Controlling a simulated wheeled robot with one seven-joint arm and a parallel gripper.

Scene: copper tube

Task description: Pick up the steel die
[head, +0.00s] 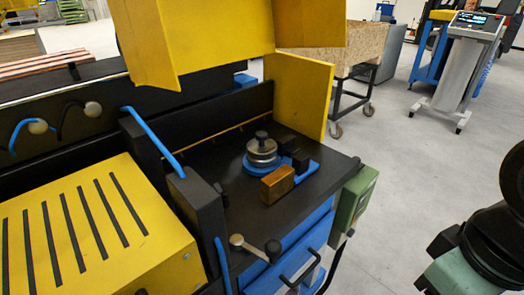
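The steel die (262,148) is a round, grooved, silver piece, with a dark knob standing on top at its centre. It sits upright on a blue round base on the black top of the machine. Part of my arm shows at the right edge, dark and grey-green, well apart from the die. My gripper is not in view, so I cannot see whether it is open or shut.
A brass-coloured block (277,185) sits just in front of the die, with black blocks (293,152) to its right. Yellow guards (302,92) rise behind. A black upright (193,205) with a blue edge stands left. Open floor lies to the right.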

